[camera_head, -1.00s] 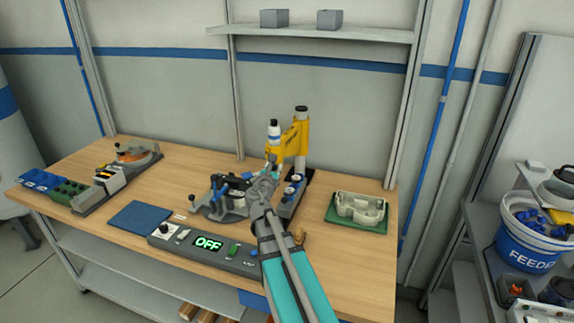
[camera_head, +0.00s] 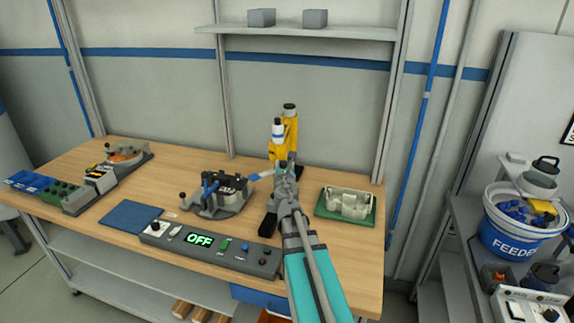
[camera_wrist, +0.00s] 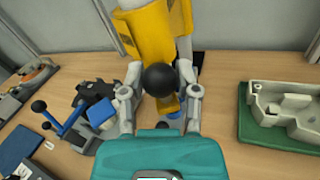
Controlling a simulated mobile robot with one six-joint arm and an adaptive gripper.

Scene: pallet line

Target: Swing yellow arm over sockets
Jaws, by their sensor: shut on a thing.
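The yellow arm (camera_head: 292,128) sits on an upright post at the back of the bench, with a white and blue cylinder (camera_head: 278,130) on it. It also fills the top middle of the wrist view (camera_wrist: 148,35). A black ball knob (camera_wrist: 160,79) is in front of the yellow arm. My gripper (camera_wrist: 160,84) is shut on this knob, one finger on each side. In the head view my gripper (camera_head: 285,170) is just in front of the yellow arm. The sockets cannot be made out; my arm covers much of the stand's base, and only a small blue part (camera_wrist: 174,115) shows below the knob.
A clamp fixture (camera_head: 220,204) with a blue lever stands left of my gripper. A green tray (camera_head: 330,212) holding a pale casting lies to the right. A control box (camera_head: 205,248) reading OFF is in front. A blue mat (camera_head: 130,216) lies farther left.

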